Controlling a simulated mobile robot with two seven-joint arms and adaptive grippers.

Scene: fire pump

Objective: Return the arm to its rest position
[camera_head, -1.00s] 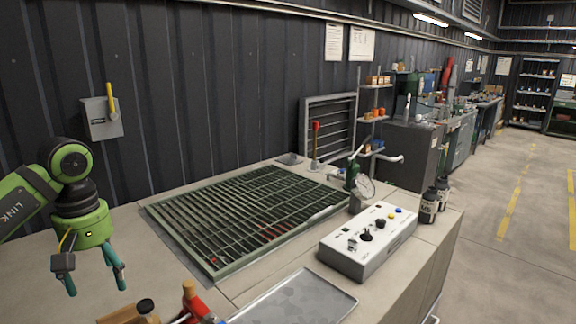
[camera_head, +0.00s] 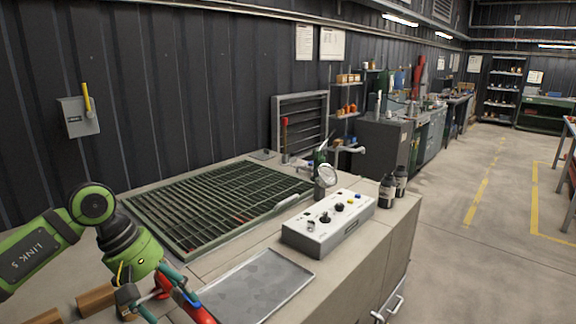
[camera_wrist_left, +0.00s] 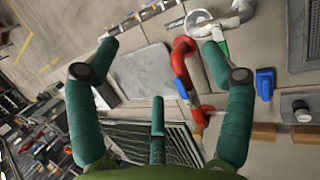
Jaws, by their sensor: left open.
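My left gripper (camera_head: 158,296) is at the lower left of the head view, on my green arm, over the near edge of the workbench. Its teal fingers are spread. The left wrist view shows the gripper (camera_wrist_left: 158,58) from behind, with the fingers wide apart and nothing clasped. A red curved tool (camera_head: 188,305) with a blue part overlaps the fingers in the head view. The red tool (camera_wrist_left: 182,62) shows beyond the fingers, near the right one, in the wrist view; I cannot tell whether they touch. My right gripper is not in view.
A metal tray (camera_head: 256,288) lies right of the gripper. Behind are a green grating (camera_head: 215,205), a control box (camera_head: 328,222) with knobs and dark bottles (camera_head: 387,191). A switch box (camera_head: 78,117) with a yellow lever is on the wall. The floor at right is open.

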